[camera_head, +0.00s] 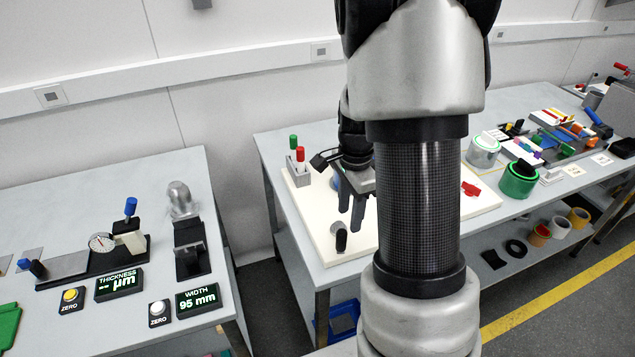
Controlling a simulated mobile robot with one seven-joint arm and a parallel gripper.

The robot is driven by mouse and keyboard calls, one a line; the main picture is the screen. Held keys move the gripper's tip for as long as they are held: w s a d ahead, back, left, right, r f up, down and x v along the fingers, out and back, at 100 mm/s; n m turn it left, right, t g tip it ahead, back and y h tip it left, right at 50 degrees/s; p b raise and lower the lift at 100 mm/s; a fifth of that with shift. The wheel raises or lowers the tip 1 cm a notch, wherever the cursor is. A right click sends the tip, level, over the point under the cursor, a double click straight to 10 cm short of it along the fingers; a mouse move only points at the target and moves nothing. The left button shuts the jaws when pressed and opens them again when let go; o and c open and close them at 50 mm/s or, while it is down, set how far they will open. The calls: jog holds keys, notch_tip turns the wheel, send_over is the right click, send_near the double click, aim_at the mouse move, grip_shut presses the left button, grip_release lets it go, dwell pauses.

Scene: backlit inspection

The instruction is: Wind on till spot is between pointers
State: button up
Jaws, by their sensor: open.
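My gripper (350,226) points down over the left part of a pale board (310,223) on the middle table, its two dark fingers apart with nothing seen between them. A short dark cylinder with a grey end (340,238) stands on the board close to the fingertips; I cannot tell whether they touch. A small red piece (470,188) shows at the board's right, past my arm. A bluish part shows behind the gripper, mostly hidden. My arm covers the middle of the board. I cannot make out a spot or a pair of pointers.
A holder with green- and red-topped tools (297,163) stands at the board's back left. The left table (150,185) carries gauges and displays; a gap separates the tables.

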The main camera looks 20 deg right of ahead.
notch_tip(320, 180, down, 9)
jog(key=b, duration=0.7)
jog(key=shift+d, duration=0.15)
jog(key=shift+f, duration=0.1)
jog(key=shift+c, duration=0.5)
jog(key=shift+r, duration=0.25)
jog(key=c, duration=0.3)
grip_shut()
